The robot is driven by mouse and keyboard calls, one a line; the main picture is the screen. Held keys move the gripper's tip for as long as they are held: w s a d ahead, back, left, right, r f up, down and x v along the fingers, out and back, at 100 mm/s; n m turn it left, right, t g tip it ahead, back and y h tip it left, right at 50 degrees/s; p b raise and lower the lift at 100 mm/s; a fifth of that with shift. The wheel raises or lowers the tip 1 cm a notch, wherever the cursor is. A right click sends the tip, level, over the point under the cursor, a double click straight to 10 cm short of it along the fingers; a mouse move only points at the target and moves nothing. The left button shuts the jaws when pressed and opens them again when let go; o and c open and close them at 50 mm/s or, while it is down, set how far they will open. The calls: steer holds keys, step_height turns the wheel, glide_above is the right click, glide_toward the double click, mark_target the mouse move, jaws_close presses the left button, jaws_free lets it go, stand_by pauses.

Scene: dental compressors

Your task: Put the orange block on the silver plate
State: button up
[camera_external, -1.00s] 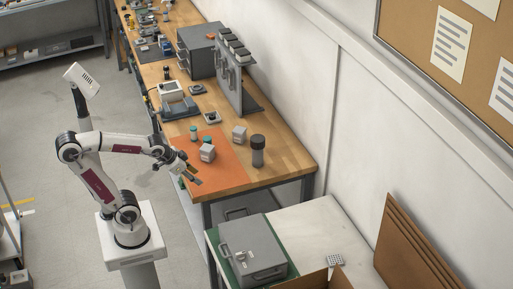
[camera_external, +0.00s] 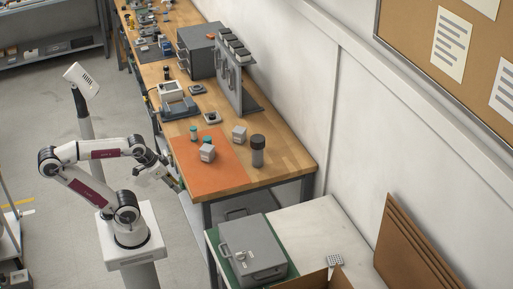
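I cannot make out an orange block or a silver plate for certain. A small orange-red spot (camera_external: 210,36) shows on top of the grey drawer cabinet (camera_external: 198,50), too small to identify. An orange mat (camera_external: 215,178) covers the near left part of the wooden bench. My gripper (camera_external: 177,184) is beside the bench's left edge, close to the mat's left side. Its fingers are small and dark here, so I cannot tell whether they are open or hold anything.
Two light grey cubes (camera_external: 208,153) (camera_external: 239,135), small teal-capped containers (camera_external: 194,132) and a dark-capped cylinder (camera_external: 258,150) stand on or near the mat. A grey upright panel (camera_external: 232,80) stands behind. A grey case (camera_external: 253,248) sits on the lower table. The mat's front is clear.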

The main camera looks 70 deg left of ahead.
steer(key=shift+w, duration=0.15)
steer(key=w+a+f+m+t+y, duration=0.15)
steer(key=w+a+f, duration=0.25)
steer(key=w, duration=0.8)
steer(key=w+a+f+m+t+h, duration=0.1)
steer(key=w+a+f+m+t, duration=0.2)
steer(key=w, duration=0.9)
steer(key=w+d+f+h, duration=0.1)
steer(key=d+f+h, duration=0.1)
steer(key=f, duration=0.4)
steer(key=w+d+f+m+h, duration=0.1)
steer(key=w+d+f+h, duration=0.1)
steer(key=f, duration=0.4)
steer(key=w+d+f+m+t+h, duration=0.1)
steer(key=w+d+f+h, duration=0.1)
steer(key=f, duration=0.4)
steer(key=shift+w+d+h, duration=0.2)
steer(key=shift+d+h, duration=0.35)
steer(key=shift+d, duration=0.25)
steer(key=shift+s+d+f+h, duration=0.35)
steer(key=shift+d+f+h, duration=0.1)
steer(key=shift+d+h, duration=0.1)
steer(key=shift+w, duration=0.1)
steer(key=shift+x, duration=1.25)
steer(key=shift+d, duration=0.1)
